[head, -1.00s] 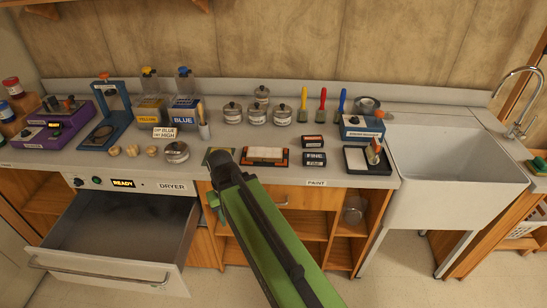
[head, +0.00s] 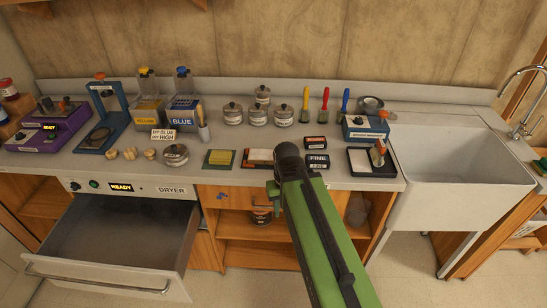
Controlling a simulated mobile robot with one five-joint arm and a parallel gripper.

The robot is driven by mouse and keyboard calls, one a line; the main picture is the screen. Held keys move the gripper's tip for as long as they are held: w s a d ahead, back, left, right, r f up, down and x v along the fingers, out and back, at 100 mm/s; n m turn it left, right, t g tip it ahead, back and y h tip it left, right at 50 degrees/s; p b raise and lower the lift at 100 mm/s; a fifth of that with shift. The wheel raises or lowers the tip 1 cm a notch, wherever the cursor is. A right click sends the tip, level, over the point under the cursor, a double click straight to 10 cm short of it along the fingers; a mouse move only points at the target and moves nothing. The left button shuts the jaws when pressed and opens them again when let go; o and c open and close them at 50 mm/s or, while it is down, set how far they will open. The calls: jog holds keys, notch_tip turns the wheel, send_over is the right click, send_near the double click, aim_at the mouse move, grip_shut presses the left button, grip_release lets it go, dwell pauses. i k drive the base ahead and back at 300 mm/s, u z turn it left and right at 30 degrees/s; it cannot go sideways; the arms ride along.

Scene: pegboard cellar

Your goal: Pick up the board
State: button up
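The likely board is a flat white piece (head: 259,156) on an orange-brown base on the counter, left of my arm's end. Its right part is hidden behind my arm. A green mat with a yellow piece (head: 221,158) lies just left of it; I cannot tell whether that is the board. My green arm reaches up from the bottom, and its dark end with my gripper (head: 288,152) is over the counter's front edge, right of the white piece. The fingers cannot be made out. I see nothing held.
An open, empty dryer drawer (head: 115,245) juts out at left. Lidded tins (head: 257,117), the yellow and blue tanks (head: 183,110) and colored-handled tools (head: 325,104) stand behind. Black FINE boxes (head: 317,162) and a black tray (head: 357,168) sit right, before the sink (head: 455,165).

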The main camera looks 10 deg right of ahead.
aim_at(255, 156)
jog(key=z, duration=0.05)
jog(key=k, duration=0.5)
jog(key=u, duration=0.85)
jog(key=i, duration=1.35)
jog(key=u, duration=1)
